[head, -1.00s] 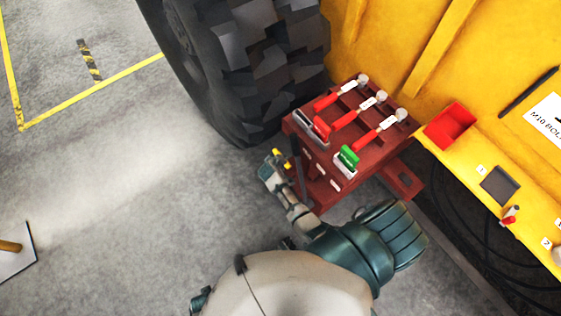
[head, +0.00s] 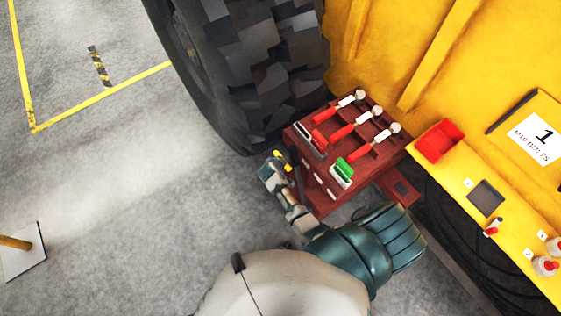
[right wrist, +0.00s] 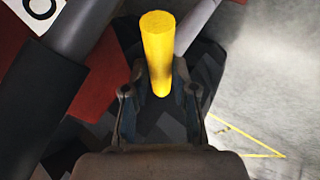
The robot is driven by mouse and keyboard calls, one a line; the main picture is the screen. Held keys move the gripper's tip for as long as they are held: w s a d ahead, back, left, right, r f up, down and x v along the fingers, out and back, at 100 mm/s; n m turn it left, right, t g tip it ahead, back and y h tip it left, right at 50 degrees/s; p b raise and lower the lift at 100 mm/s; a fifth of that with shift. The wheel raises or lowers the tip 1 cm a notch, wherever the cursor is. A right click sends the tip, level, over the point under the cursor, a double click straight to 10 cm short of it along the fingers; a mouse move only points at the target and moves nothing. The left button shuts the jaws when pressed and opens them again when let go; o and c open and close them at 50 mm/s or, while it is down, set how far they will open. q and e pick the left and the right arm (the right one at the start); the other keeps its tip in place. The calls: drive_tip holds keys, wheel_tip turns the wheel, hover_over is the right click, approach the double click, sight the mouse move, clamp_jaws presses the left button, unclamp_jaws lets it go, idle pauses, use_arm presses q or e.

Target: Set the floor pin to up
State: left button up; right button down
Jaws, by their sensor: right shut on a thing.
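The floor pin shows as a yellow cylinder (right wrist: 158,52) in the right wrist view, standing between my right gripper's (right wrist: 160,95) two fingers, which are shut on it. In the head view my right gripper (head: 273,167) is beside the left side of the dark red lever stand, with small yellow bits of the pin (head: 285,168) showing next to it. The fingers hide part of the pin, and its lower mounting is not clear. My left gripper is not in view.
The red stand (head: 318,193) carries several levers with red grips and pale knobs, and a green piece (head: 345,169). A large tyre (head: 265,70) stands behind. A yellow ledge (head: 460,207) with a red bin (head: 439,141) is at right. Floor at left is mostly clear.

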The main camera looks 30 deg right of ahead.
drive_tip(key=shift+d, duration=0.35)
drive_tip(key=c, duration=0.9)
unclamp_jaws()
drive_tip(key=v, duration=1.2)
drive_tip(key=shift+f, duration=0.1)
